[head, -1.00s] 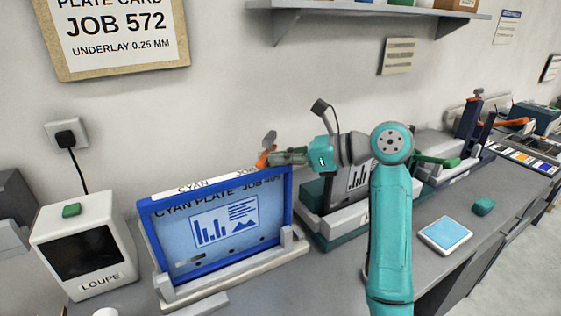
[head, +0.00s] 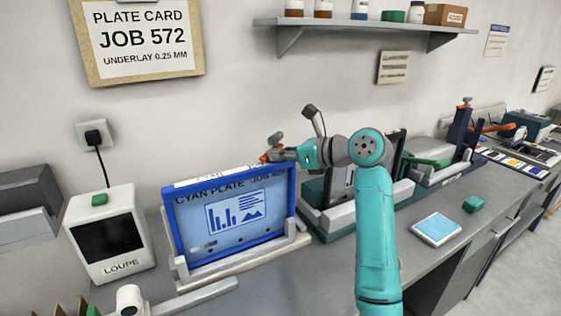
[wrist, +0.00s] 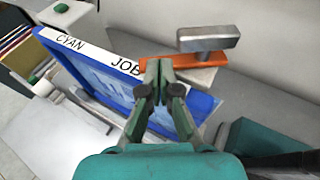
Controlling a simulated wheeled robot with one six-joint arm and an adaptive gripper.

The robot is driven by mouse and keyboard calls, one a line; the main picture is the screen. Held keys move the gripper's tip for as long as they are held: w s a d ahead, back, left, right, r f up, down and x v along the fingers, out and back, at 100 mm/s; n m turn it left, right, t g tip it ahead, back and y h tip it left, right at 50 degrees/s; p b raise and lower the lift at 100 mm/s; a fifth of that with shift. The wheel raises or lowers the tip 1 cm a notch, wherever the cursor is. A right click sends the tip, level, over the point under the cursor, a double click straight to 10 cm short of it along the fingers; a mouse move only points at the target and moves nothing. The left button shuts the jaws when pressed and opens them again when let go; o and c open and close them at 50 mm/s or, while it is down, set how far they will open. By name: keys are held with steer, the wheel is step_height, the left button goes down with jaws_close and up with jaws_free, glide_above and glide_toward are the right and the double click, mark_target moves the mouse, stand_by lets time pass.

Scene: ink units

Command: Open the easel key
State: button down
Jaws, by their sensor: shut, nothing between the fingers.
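The easel key is an orange bar (wrist: 185,66) with a grey block-shaped handle (wrist: 208,38), at the top right corner of the blue frame in the wrist view. In the head view its grey handle (head: 276,138) stands above the frame's right corner. The blue frame (head: 293,195) holds the cyan plate (head: 245,225) upright on a pale easel base (head: 250,255). My gripper (wrist: 158,68) is shut and empty, its fingertips at the orange bar's near side. Whether they touch it I cannot tell. In the head view my gripper (head: 270,156) partly hides the key.
A white loupe box (head: 110,235) stands left of the easel. Another easel-like stand (head: 325,215) is close on the right, behind my arm. A shelf (head: 370,24) hangs above. A blue-topped pad (head: 437,229) lies on the counter at right.

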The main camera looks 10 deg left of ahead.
steer(key=shift+a, duration=1.45)
